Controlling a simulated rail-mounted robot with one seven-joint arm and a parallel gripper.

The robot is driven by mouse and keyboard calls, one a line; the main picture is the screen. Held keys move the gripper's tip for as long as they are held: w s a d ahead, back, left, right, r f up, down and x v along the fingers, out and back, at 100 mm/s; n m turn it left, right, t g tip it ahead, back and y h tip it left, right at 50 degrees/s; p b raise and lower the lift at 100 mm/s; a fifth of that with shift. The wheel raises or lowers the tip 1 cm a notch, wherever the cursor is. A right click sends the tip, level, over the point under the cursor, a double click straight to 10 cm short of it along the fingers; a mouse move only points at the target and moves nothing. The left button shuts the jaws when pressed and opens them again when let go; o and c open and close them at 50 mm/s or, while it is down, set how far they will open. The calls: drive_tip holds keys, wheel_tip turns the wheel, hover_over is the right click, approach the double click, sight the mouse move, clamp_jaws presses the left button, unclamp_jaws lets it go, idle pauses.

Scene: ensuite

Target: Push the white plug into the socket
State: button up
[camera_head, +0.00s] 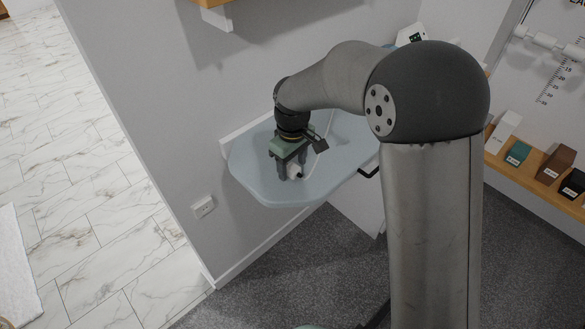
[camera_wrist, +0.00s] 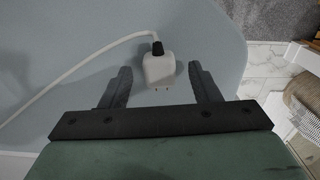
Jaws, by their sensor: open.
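The white plug (camera_wrist: 159,69) lies on the pale blue counter, with its prongs pointing toward my gripper's palm in the wrist view. A black collar and a white cord run from its far end off to the left. My gripper (camera_wrist: 160,78) is open, with one dark finger on each side of the plug and a visible gap at both sides. In the head view my gripper (camera_head: 289,172) points down over the counter, and the plug (camera_head: 295,172) shows beside its fingers. The white socket (camera_head: 203,207) is on the grey wall, below and left of the counter.
The pale blue counter (camera_head: 260,190) has a rounded front edge and meets the wall. A dark handle (camera_head: 369,172) sticks out at its right. A wooden shelf with several small boxes (camera_head: 518,153) is at the right. A wall shelf (camera_head: 213,4) hangs above. Floor space before the socket is clear.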

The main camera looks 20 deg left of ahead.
drive_tip(key=shift+c, duration=0.3)
drive_tip(key=c, duration=1)
drive_tip(key=shift+r, duration=0.1)
